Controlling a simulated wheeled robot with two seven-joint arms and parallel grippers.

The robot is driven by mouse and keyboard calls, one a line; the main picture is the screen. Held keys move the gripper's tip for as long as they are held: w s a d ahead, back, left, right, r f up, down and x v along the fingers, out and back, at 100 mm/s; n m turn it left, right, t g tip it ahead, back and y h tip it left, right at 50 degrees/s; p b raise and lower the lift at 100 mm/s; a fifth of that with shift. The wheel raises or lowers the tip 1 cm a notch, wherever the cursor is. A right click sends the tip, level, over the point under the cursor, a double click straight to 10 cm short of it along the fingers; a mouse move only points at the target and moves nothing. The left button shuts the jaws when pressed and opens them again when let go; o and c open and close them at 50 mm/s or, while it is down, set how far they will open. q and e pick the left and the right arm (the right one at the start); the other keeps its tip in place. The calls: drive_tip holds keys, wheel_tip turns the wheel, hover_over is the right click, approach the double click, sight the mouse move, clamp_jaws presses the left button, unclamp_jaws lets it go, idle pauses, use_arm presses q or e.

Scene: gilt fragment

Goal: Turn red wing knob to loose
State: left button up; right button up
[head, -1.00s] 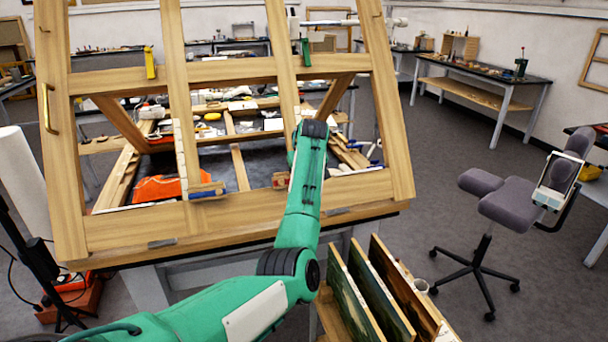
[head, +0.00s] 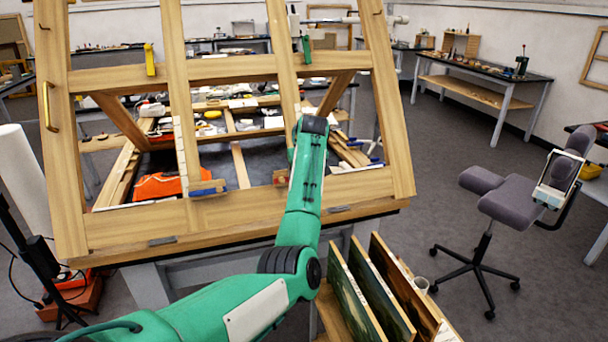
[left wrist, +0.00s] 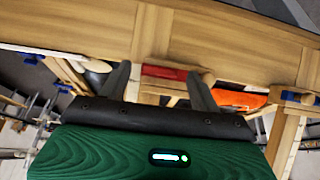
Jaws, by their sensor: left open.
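The red wing knob (head: 281,177) sits on the lower rail of the wooden frame (head: 130,226), just left of my left forearm in the head view. In the left wrist view the red knob (left wrist: 163,72) shows as a red bar against the wooden rail, between the two dark fingers of my left gripper (left wrist: 158,69). The fingers are spread apart, one on each side of the bar; I cannot tell whether they touch it. In the head view my left gripper is hidden behind my arm. My right gripper is in neither view.
A blue knob (head: 207,189) is on the same rail to the left. Yellow (head: 150,61) and green (head: 305,51) ones are on the upper rail. An orange object (head: 158,186) lies behind the frame. Panels (head: 380,290) stand at front right, near my arm.

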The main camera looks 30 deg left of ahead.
use_arm(q)
drive_tip(key=b+v, duration=0.2)
drive_tip(key=v, duration=1.1)
drive_tip(key=shift+b, duration=0.4)
